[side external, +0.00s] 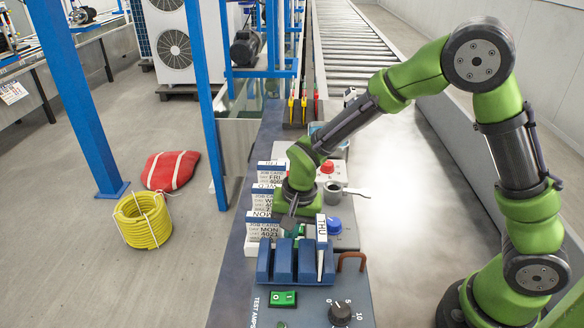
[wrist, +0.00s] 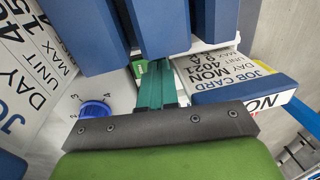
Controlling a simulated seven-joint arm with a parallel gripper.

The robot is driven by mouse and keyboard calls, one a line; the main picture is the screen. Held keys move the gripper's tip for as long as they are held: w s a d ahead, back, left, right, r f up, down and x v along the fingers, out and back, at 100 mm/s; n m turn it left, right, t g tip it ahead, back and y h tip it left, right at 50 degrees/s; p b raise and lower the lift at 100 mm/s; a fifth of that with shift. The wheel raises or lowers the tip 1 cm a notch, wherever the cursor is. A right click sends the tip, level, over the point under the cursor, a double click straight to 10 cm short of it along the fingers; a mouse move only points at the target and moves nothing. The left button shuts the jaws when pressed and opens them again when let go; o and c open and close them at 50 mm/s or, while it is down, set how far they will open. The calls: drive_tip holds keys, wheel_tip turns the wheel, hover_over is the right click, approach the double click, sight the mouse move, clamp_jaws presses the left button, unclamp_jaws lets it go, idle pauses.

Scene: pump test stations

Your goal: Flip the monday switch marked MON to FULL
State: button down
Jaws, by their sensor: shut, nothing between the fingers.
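My gripper (side external: 291,220) is shut and empty, pointing down behind the blue slotted rack; its teal fingers (wrist: 156,66) show in the wrist view. A small green switch (wrist: 138,68) with a white mark is just left of the fingertips there, partly covered by the rack and the fingers. I cannot tell whether they touch it, nor read its label or position. The job card marked MON (side external: 268,230) lies beside my gripper to the left; in the wrist view, the MON card (wrist: 225,66) is right of the fingers.
The blue rack (side external: 285,265) holds an upright THU card (side external: 321,230) close to my gripper. A blue knob (side external: 333,225) sits to the right. A green switch (side external: 283,298) and black knob (side external: 340,313) are in front. More job cards (side external: 268,198) lie behind. The bench at right is clear.

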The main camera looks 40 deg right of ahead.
drive_tip(key=shift+w+a+f+g, duration=0.1)
drive_tip(key=shift+f+g, duration=0.1)
drive_tip(key=shift+g, duration=0.1)
drive_tip(key=shift+s, duration=0.2)
drive_tip(key=shift+s+d+r, duration=0.1)
drive_tip(key=shift+s+d, duration=0.35)
drive_tip(key=shift+d, duration=0.2)
drive_tip(key=shift+r, duration=0.2)
drive_tip(key=shift+r, duration=0.3)
wheel_tip(320, 180, up, 13)
drive_tip(key=s+d, duration=0.1)
drive_tip(key=shift+s+d, duration=0.15)
